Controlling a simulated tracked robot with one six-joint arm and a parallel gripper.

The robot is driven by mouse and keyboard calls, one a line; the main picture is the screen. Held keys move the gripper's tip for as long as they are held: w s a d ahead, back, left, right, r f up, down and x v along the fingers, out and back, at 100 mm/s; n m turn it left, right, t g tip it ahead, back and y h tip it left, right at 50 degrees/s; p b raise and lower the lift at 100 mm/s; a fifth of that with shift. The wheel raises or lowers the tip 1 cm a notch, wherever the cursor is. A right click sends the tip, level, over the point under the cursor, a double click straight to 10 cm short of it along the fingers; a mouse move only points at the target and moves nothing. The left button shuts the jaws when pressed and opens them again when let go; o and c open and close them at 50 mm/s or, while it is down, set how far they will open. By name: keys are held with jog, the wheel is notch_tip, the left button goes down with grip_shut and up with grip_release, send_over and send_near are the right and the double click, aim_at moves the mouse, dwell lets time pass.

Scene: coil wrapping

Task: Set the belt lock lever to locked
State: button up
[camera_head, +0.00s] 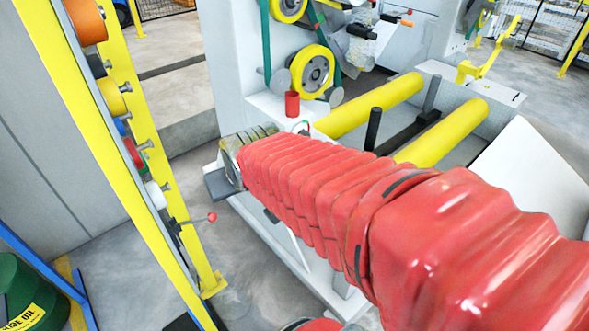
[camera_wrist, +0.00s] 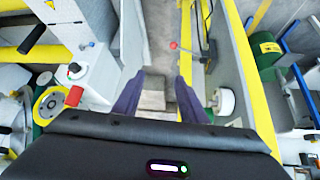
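A lever with a thin rod and a red ball knob (camera_head: 212,217) sticks out to the right from the low part of the yellow frame in the head view. The same red knob shows in the wrist view (camera_wrist: 174,45), beyond and between my fingertips, with its rod running right to a dark mount on the frame. No label shows which lever is the belt lock. My gripper (camera_wrist: 160,76) is open, with two dark purple fingers apart and nothing held. In the head view my red-sleeved arm hides most of it. The knob stands clear of the fingers.
The yellow frame (camera_head: 112,160) carries coloured rolls on pegs. A white machine holds yellow pulleys (camera_head: 312,70), a red cylinder (camera_head: 292,104) and yellow rollers (camera_head: 370,105). A green drum (camera_head: 30,295) stands behind a blue rail. Floor shows between frame and machine.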

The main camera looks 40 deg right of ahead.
jog(key=w+d+f+m+t+h, duration=0.1)
jog(key=w+d+f, duration=0.5)
jog(key=d, duration=0.2)
jog(key=w+d+f+m+t+h, duration=0.1)
jog(key=w+d+f+m, duration=0.1)
jog(key=w+d+f, duration=0.45)
jog(key=s+d+f+m+t+h, duration=0.1)
jog(key=d+f+m+t+h, duration=0.1)
jog(key=d+f, duration=1.2)
jog(key=shift+s+d+f+m+t+h, duration=0.35)
jog(key=shift+d+m+h, duration=0.2)
jog(key=shift+d, duration=0.45)
jog(key=shift+w, duration=0.1)
jog(key=x, duration=1.3)
jog(key=shift+w+d+f, duration=0.15)
jog(key=shift+w+f, duration=0.05)
jog(key=shift+w, duration=0.05)
jog(key=shift+c, duration=0.3)
